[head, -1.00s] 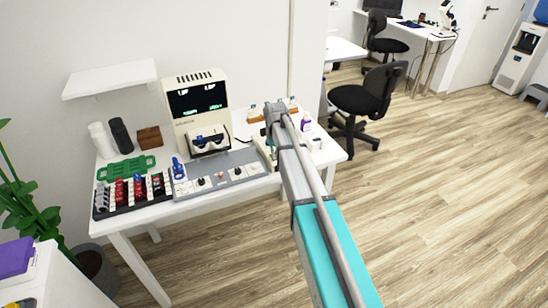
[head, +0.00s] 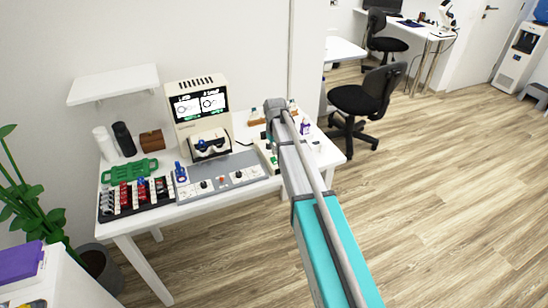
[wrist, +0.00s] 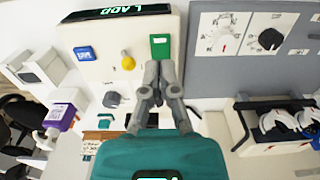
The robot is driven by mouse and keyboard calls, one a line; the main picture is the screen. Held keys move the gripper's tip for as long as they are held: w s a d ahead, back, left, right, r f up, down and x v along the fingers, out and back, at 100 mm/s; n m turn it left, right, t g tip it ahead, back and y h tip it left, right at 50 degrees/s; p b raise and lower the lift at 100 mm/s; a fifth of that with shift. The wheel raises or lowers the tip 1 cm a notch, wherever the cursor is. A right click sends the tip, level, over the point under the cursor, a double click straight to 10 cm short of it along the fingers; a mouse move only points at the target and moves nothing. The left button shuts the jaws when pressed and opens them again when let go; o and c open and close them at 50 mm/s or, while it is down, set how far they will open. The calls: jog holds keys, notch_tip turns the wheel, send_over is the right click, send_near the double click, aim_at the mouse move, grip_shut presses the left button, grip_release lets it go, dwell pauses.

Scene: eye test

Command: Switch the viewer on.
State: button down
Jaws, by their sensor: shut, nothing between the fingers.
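The cream viewer (head: 183,130) stands at the back of the white table, its two screen panels (head: 200,105) lit white with dark ring figures and small text. Its dark-rimmed front opening (head: 211,145) also shows in the wrist view (wrist: 275,128). In the wrist view, a cream control box has a green rectangular button (wrist: 160,47), a yellow knob (wrist: 127,61), a blue label and a dark display reading "L ADD". My gripper (wrist: 159,68) is shut and empty, fingertips at the green button's edge; I cannot tell if they touch. In the head view my arm hides the gripper and part of this box.
A grey panel with dials (head: 248,175) lies before the viewer. Left of it are a black rack (head: 130,208) of coloured pieces and a green tray (head: 130,170). A purple-labelled bottle (wrist: 62,117) stands near my gripper. A shelf (head: 115,83) overhangs the left.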

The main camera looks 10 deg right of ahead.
jog(key=shift+r+p, duration=1.25)
jog(key=shift+r, duration=0.2)
jog(key=s+m, duration=0.2)
jog(key=s, duration=2.5)
jog(key=shift+a, duration=0.45)
